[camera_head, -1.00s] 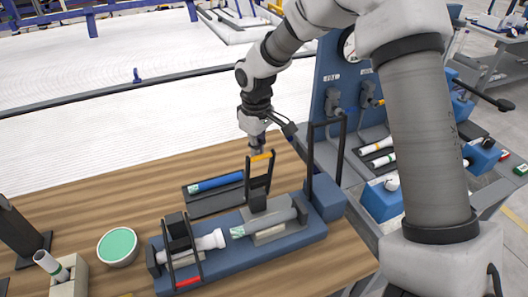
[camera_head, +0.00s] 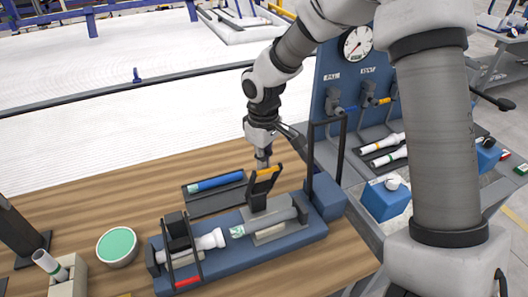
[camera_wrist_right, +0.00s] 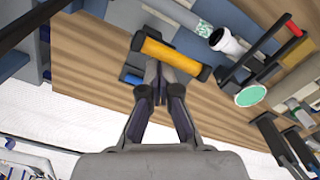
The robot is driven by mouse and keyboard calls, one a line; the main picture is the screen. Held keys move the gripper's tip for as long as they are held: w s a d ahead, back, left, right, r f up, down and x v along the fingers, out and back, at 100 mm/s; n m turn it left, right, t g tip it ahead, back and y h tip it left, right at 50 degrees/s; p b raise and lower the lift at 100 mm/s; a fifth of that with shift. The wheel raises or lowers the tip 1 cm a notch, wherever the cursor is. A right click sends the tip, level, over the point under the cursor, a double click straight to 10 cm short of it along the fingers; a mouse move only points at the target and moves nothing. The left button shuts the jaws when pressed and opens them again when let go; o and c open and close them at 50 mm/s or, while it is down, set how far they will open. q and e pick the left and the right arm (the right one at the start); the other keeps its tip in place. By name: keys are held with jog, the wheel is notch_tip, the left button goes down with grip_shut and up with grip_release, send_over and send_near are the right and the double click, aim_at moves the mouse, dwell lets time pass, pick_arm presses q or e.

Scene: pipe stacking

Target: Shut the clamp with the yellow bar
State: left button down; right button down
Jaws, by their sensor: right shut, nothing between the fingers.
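The clamp with the yellow bar (camera_head: 266,172) stands on the blue fixture (camera_head: 290,240), its dark arms tilted up above the grey pipe (camera_head: 275,218). My right gripper (camera_head: 263,164) is shut and empty, its fingertips right at the bar on its far side. In the right wrist view the yellow bar (camera_wrist_right: 172,58) crosses just beyond the closed fingertips (camera_wrist_right: 163,70); whether they touch is unclear. The clamp with the red bar (camera_head: 187,282) lies across the white pipe (camera_head: 207,241), its bar low at the fixture's front. My left gripper is out of view.
A dark tray with a blue pipe (camera_head: 215,183) lies behind the fixture. A green-topped bowl (camera_head: 117,246) and a beige block holding a pipe (camera_head: 50,265) stand left. A blue panel with a gauge (camera_head: 358,42) rises at the right, and a dark frame (camera_head: 312,150) stands beside the clamp.

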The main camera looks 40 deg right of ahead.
aim_at(268, 172)
jog(key=shift+s+a, duration=0.1)
jog(key=shift+s, duration=0.2)
jog(key=shift+s+a+f+b, duration=0.15)
jog(key=shift+s+f+b, duration=0.1)
jog(key=shift+s, duration=0.35)
jog(key=shift+s+a+f+b, duration=0.1)
jog(key=shift+s+f+b, duration=0.1)
jog(key=shift+s, duration=0.35)
